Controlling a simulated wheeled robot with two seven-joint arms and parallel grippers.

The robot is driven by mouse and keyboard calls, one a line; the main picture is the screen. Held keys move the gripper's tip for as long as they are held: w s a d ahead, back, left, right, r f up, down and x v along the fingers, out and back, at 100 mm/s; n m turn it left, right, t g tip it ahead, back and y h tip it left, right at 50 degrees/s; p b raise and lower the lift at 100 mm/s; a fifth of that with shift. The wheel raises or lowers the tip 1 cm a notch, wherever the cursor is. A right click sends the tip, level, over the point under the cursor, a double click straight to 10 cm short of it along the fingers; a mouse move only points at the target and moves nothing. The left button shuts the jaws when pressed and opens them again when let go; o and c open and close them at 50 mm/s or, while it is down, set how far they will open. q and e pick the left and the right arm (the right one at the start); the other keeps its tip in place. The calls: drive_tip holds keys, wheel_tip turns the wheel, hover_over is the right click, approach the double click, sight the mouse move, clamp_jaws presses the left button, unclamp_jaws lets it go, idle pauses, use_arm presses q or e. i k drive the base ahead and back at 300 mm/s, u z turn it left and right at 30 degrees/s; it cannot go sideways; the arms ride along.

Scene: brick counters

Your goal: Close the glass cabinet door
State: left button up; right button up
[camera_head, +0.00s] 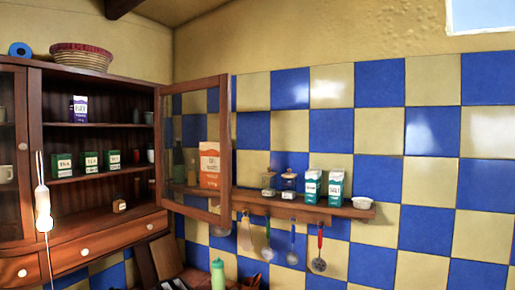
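The wooden cabinet (90,79) stands at the left. Its glass door (225,150) has a wooden frame and hangs open at the cabinet's right side, swung out to the right along the tiled wall. The door's glass shows an orange-and-white box (209,165) and dark bottles behind it. The open shelves hold a purple-and-white box (79,109) and several green boxes (90,161). Neither of my grippers is in view.
A wall shelf (300,208) with jars, cartons and a white bowl (362,202) runs right from behind the door, with utensils hanging below. A green bottle (217,275) stands at the bottom.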

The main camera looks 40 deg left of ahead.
sight(224, 220)
drive_tip(key=i, duration=1)
drive_tip(key=u, duration=2.25)
